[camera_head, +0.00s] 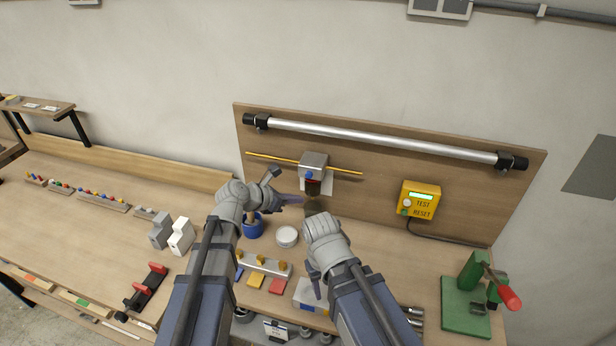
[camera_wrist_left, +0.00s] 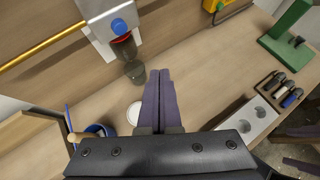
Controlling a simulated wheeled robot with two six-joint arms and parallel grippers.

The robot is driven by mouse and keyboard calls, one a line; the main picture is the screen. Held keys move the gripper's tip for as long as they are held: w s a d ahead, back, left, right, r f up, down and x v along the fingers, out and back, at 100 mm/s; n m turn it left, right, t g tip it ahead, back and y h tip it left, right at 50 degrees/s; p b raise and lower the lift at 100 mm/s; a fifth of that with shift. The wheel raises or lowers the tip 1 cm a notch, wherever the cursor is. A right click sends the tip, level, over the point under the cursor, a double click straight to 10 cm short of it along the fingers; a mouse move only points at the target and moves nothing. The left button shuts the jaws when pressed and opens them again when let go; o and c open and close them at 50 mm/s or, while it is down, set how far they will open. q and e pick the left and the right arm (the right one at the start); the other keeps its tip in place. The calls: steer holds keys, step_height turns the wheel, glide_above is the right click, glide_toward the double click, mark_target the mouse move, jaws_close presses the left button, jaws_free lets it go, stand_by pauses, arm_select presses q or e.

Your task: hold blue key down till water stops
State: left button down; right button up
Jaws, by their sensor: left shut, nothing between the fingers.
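A grey metal dispenser (camera_head: 313,160) is fixed on the wooden wall board. The round blue key (camera_head: 309,174) is on its front and also shows in the left wrist view (camera_wrist_left: 119,26). A red part (camera_wrist_left: 122,38) sits just below the key. A dark, see-through cup (camera_wrist_left: 134,72) stands under the dispenser; I cannot make out running water. My left gripper (camera_head: 300,199) is shut and empty, just below and left of the dispenser, apart from the key. Its fingers (camera_wrist_left: 159,72) point toward the cup in the wrist view. My right gripper (camera_head: 317,290) hangs low over the bench; its jaws are unclear.
A blue pot (camera_head: 253,229) and a white round dish (camera_head: 287,237) stand on the bench close by. A yellow rod (camera_head: 270,157) crosses the board behind the dispenser. A yellow TEST/RESET box (camera_head: 420,198) is to the right. A green stand (camera_head: 467,307) is at the far right.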

mark_target(309, 175)
arm_select(q)
steer(key=w+d, duration=0.2)
steer(key=w, duration=0.5)
steer(key=shift+d, duration=0.2)
steer(key=shift+w, duration=0.25)
stand_by(1.6)
steer(key=shift+w+d, duration=0.1)
steer(key=shift+w, duration=0.15)
steer(key=shift+w+d, duration=0.15)
steer(key=shift+w, duration=0.3)
stand_by(3.2)
steer(key=shift+s, duration=0.1)
steer(key=shift+s+a, duration=0.3)
steer(key=shift+s, duration=0.45)
steer(key=shift+s, duration=0.1)
